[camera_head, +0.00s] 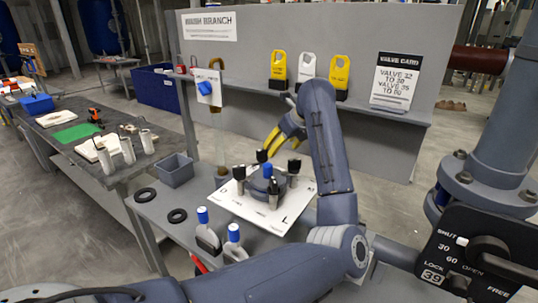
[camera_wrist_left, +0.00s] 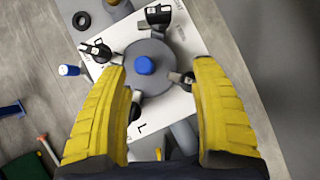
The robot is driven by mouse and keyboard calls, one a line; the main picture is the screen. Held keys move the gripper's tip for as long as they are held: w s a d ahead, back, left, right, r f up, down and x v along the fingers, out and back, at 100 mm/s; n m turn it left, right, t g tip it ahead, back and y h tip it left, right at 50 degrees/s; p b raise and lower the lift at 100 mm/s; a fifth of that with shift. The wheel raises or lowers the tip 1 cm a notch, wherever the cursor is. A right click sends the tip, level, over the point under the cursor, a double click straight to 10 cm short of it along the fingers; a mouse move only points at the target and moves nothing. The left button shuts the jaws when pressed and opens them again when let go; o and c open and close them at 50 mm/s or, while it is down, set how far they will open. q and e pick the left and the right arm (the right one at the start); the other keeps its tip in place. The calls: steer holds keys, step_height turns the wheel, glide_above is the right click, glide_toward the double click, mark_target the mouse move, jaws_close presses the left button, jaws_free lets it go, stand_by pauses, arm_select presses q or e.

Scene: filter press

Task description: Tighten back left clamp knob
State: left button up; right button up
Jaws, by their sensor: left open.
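The filter press has a round grey lid (camera_head: 259,184) with a blue centre knob (camera_head: 267,171), on a white lettered plate (camera_head: 241,207). Several black clamp knobs stand around the lid. The back left clamp knob (camera_head: 262,156) is at the rim's far side; in the left wrist view it appears to be the top one (camera_wrist_left: 158,14). Another knob (camera_head: 294,165) is at the back right and one (camera_head: 239,172) at the left. My left gripper (camera_head: 280,147) is open and empty, apart from the knobs, with yellow fingers over the press's far side. My right gripper is out of view.
Blue-capped bottles (camera_head: 207,232) stand before the plate. Black rings (camera_head: 177,215) and a grey bin (camera_head: 175,170) lie left. Behind is a grey panel (camera_head: 250,40) with a shelf of tags (camera_head: 278,68). A valve lever box (camera_head: 470,255) is at lower right.

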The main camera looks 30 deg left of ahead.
mark_target(264, 150)
arm_select(q)
step_height(264, 150, up, 4)
steer(key=t+y, duration=0.1)
steer(key=y, duration=0.1)
steer(key=x, duration=1.6)
steer(key=shift+w+a+f, duration=0.15)
steer(key=shift+w+f, duration=0.05)
steer(key=shift+f, duration=0.15)
steer(key=c, duration=1.2)
